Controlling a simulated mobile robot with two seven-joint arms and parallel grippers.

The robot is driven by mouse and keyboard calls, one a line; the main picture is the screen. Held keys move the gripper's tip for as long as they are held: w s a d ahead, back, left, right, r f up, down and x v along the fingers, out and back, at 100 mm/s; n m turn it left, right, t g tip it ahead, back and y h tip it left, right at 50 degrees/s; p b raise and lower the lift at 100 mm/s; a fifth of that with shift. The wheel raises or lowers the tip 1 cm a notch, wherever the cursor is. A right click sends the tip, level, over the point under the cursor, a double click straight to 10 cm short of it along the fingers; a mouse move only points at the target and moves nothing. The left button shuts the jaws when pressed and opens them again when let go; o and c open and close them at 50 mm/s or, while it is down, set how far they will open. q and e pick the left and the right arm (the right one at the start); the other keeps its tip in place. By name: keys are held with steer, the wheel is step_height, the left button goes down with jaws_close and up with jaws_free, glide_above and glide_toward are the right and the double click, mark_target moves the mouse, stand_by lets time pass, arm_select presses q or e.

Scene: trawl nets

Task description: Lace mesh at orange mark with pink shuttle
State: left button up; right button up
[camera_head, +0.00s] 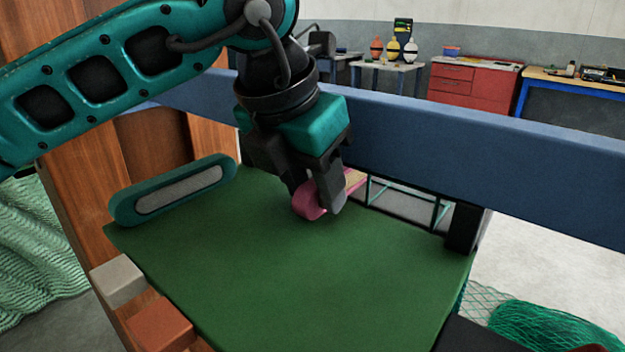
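The pink shuttle (309,202) is at the far edge of the green work surface (290,275), with part of it hidden behind my fingers. My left gripper (322,200) points down there, its dark fingers closed around the shuttle. A paler, tan part of the shuttle shows just right of the fingers. I cannot tell whether the shuttle touches the surface. Thin teal lines (405,200), perhaps mesh cords, show beyond the surface's far edge, right of the gripper. I see no orange mark on them. My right gripper is not in view.
A teal shuttle-shaped piece with a grey centre (180,190) lies at the surface's left edge. A grey block (117,281) and an orange-brown block (160,325) sit at lower left. A blue beam (470,150) crosses behind. Green netting (545,330) lies lower right. The surface's middle is clear.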

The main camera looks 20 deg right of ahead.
arm_select(q)
steer(key=shift+o, duration=1.2)
steer(key=shift+r, duration=0.1)
steer(key=p+v, duration=0.1)
steer(key=v, duration=1.1)
steer(key=shift+r, duration=0.35)
steer(key=shift+a, duration=0.1)
